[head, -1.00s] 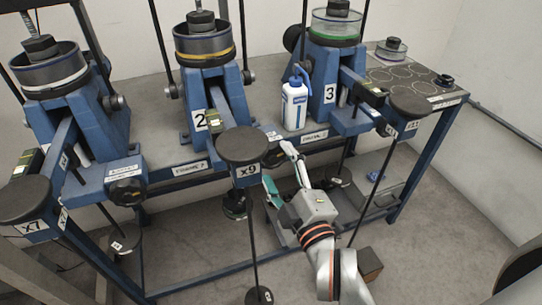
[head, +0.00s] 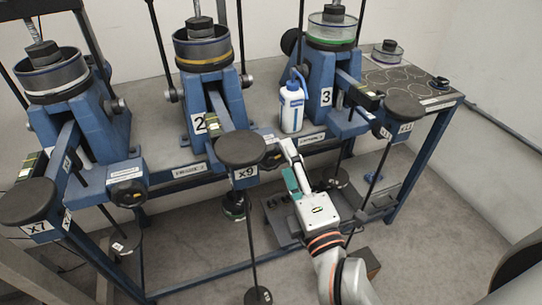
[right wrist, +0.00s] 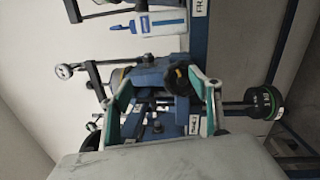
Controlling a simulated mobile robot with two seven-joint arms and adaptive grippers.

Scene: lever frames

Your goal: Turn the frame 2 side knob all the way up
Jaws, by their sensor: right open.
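Frame 2 (head: 199,125) is the blue stand in the middle, marked 2, with a black round lever weight marked X9 (head: 241,150) at its front. Its black side knob (head: 272,159) is small and dark just right of that weight. My right gripper (head: 288,160) is open in front of the knob, a little to its right. In the right wrist view a black lobed knob (right wrist: 181,79) shows between the open fingers, nearer the right one. I cannot tell whether a finger touches it. My left gripper is not in view.
A white and blue bottle (head: 292,106) stands on the bench between frames 2 and 3. Frame 3 (head: 322,85) is to the right, with its own lever weight (head: 404,106). Hanging rods and weights are below the bench. The floor at front right is mostly clear.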

